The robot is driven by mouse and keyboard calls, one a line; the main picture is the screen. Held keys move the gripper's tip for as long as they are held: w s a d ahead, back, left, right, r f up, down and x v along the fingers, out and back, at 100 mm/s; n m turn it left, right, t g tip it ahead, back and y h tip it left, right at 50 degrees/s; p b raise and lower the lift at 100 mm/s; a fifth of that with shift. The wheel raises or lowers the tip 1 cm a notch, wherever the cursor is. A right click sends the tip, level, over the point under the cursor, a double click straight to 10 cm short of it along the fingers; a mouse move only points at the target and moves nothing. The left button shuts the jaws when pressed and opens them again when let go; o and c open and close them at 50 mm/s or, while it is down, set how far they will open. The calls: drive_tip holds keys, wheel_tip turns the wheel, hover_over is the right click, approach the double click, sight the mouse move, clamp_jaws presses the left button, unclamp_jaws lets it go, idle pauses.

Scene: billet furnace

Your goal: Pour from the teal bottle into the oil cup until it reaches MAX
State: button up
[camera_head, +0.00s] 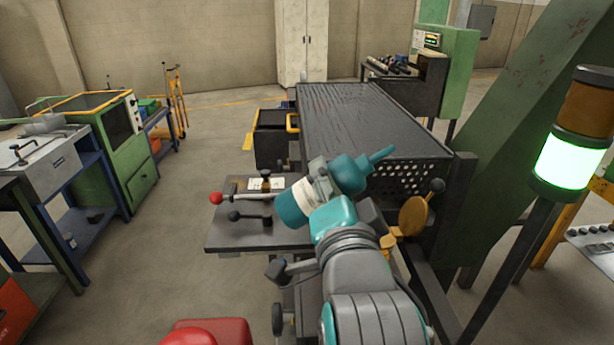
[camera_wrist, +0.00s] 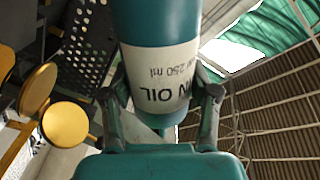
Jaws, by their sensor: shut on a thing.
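The teal bottle (camera_head: 347,176) with a white label is in my gripper (camera_head: 322,178). In the head view it lies slanted, its narrow spout pointing to the upper right. In the wrist view the bottle (camera_wrist: 158,20) fills the upper middle, its label text upside down. My gripper's fingers (camera_wrist: 160,100) are shut on either side of its label. I cannot make out the oil cup or a MAX mark for sure. A small amber and black fitting (camera_head: 266,181) stands on the dark bench left of the bottle. No liquid stream shows.
The dark bench (camera_head: 225,238) carries a red-knobbed lever (camera_head: 216,198) and a black handle. Behind the bottle is a long dark table (camera_head: 350,115). Amber discs (camera_head: 413,216) stand right of my arm. A lit green beacon (camera_head: 568,160) is at right.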

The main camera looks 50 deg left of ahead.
drive_tip(key=shift+s+a+f+m, duration=0.25)
drive_tip(key=shift+s+a+m, duration=0.05)
drive_tip(key=shift+a, duration=0.1)
drive_tip(key=shift+s+a+f+m, duration=0.15)
drive_tip(key=shift+f+m, duration=0.15)
drive_tip(key=shift+m, duration=0.15)
drive_tip(key=shift+s+a+f+m, duration=0.1)
drive_tip(key=shift+f+m, duration=0.2)
drive_tip(key=shift+m, duration=0.15)
drive_tip(key=m, duration=0.1)
drive_tip(key=f+m, duration=0.2)
drive_tip(key=shift+s+a+f, duration=0.1)
drive_tip(key=shift+s+a, duration=0.15)
drive_tip(key=shift+s, duration=0.1)
drive_tip(key=shift+m, duration=0.3)
drive_tip(key=shift+d+f+m, duration=0.1)
drive_tip(key=shift+f+m, duration=0.3)
drive_tip(key=shift+m, duration=0.5)
drive_tip(key=shift+w+d+r+m, duration=0.1)
drive_tip(key=shift+r+m, duration=0.6)
drive_tip(key=shift+m, duration=0.15)
drive_tip(key=shift+w+d+r+m, duration=0.1)
drive_tip(key=shift+r+m, duration=0.6)
drive_tip(key=shift+m, duration=0.15)
drive_tip(key=shift+r, duration=0.1)
idle(1.8)
